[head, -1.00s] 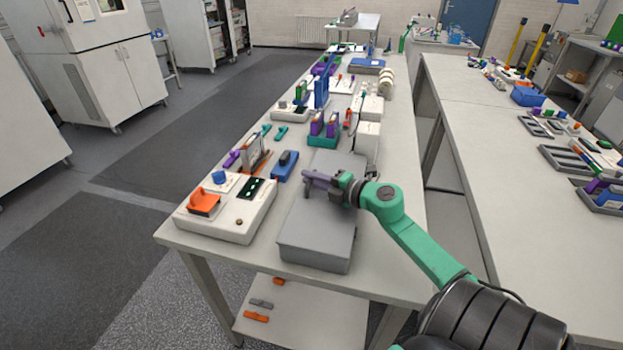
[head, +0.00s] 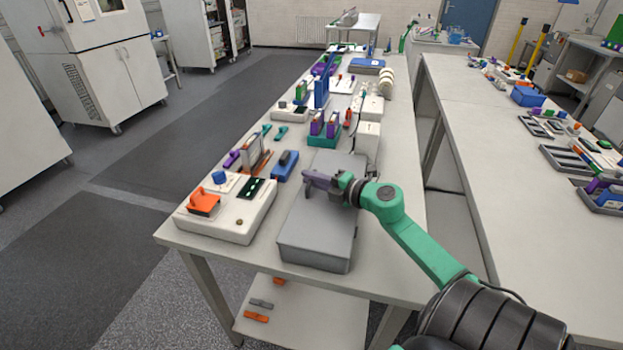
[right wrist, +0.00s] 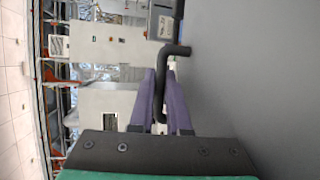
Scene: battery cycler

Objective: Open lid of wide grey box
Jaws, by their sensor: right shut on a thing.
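The wide grey box (head: 316,232) lies on the near end of the white table, and its lid looks closed in the head view. My right gripper (head: 309,181) is over the top of the box, with its purple fingers pointing left. In the right wrist view, the gripper (right wrist: 165,100) is shut on a dark bent handle (right wrist: 176,50), which stands off the grey lid surface (right wrist: 255,70). The fingers partly cover the handle. My left gripper is not in view.
A white device (head: 228,207) with an orange part stands just left of the box. A blue part (head: 285,166) and a green rack (head: 324,134) with coloured cells are behind. A white unit (head: 368,138) stands at the back right. Table edge is close in front.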

